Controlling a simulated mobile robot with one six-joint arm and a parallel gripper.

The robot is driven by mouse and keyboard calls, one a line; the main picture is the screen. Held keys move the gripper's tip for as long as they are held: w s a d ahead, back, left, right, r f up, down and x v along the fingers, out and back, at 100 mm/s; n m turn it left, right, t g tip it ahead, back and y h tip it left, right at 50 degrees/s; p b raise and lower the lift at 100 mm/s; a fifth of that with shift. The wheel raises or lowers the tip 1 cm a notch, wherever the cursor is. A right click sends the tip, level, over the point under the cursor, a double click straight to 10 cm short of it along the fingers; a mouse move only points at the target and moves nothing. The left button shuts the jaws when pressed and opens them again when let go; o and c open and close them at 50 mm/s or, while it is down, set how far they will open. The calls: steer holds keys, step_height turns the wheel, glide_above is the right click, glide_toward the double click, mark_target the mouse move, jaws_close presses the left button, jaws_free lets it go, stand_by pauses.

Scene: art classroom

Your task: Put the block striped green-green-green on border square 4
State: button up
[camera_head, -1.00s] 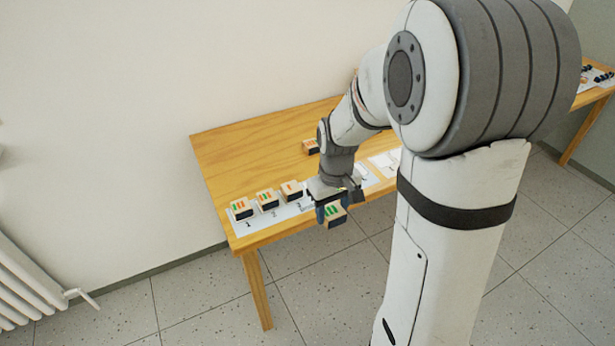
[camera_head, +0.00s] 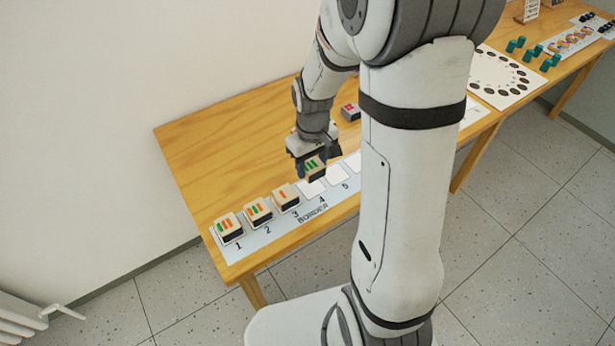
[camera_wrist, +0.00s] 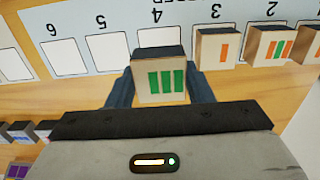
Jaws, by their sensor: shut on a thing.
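The block with three green stripes (camera_head: 314,168) is between the fingers of my gripper (camera_head: 318,160), which is shut on it. In the wrist view the three green stripes on the block (camera_wrist: 166,82) face the camera. The border strip (camera_head: 316,212) carries numbered squares. Border square 4 (camera_head: 311,188) is a bare white square just below and in front of the held block in the head view. In the wrist view square 4 (camera_wrist: 160,38) shows beyond the block, partly covered by it. The block appears held above the table; the exact gap cannot be told.
Striped blocks stand on square 1 (camera_head: 228,229), square 2 (camera_head: 258,211) and square 3 (camera_head: 285,196); the last is close to square 4. Square 5 (camera_head: 337,174) is bare. A dark block with a red top (camera_head: 350,111) stands behind. More blocks (camera_wrist: 20,132) show at the wrist view's lower left.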

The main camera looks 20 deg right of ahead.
mark_target(312, 188)
steer(key=shift+f, duration=2.85)
steer(key=shift+f+b, duration=0.25)
steer(key=shift+b, duration=0.05)
steer(key=o, duration=1)
steer(key=shift+r, duration=0.2)
